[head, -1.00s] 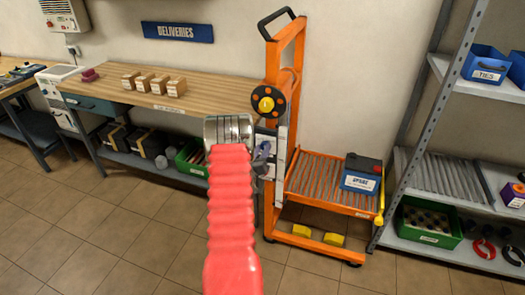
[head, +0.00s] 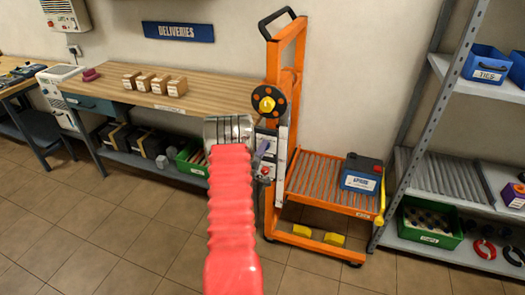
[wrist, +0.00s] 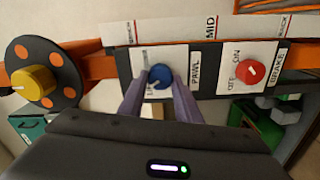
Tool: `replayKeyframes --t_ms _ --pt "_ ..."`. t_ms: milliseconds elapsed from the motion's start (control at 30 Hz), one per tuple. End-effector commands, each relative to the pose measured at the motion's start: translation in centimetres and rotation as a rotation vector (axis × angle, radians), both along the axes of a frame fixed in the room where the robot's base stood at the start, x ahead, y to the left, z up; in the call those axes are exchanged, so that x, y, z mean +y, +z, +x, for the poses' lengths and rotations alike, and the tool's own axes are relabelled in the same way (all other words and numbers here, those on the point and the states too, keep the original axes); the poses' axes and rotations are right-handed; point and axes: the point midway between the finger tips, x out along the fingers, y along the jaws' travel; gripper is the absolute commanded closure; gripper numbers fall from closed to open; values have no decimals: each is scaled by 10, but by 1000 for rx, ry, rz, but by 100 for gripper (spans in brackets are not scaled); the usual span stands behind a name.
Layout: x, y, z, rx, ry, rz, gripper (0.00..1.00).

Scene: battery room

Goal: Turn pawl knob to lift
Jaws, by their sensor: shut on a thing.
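The blue pawl knob (wrist: 160,77) sits on a white plate marked PAWL in the wrist view. My gripper (wrist: 161,84) has its two purple fingers on either side of this knob, shut on it. A pale mark shows on the knob's lower left; the plate's small lettering beside it is partly covered and hard to read. In the head view my gripper (head: 261,149) is at the orange lift's upright, and my arm and fingers hide the pawl knob.
The red brake knob (wrist: 250,72), marked ON and OFF, is close to the right of the pawl plate. A black handwheel with a yellow hub (wrist: 34,83) is to the left. The lift's roller platform (head: 332,185) carries a dark battery (head: 362,172).

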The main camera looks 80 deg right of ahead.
Motion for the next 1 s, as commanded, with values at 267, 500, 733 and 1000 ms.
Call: replayKeyframes --t_ms 267,500,733,1000 --pt "0 -2 4 165 8 19 92" --pt "1 -3 4 221 9 25 92" --pt "1 -3 4 228 10 27 92" --pt "1 -3 4 226 9 26 62"
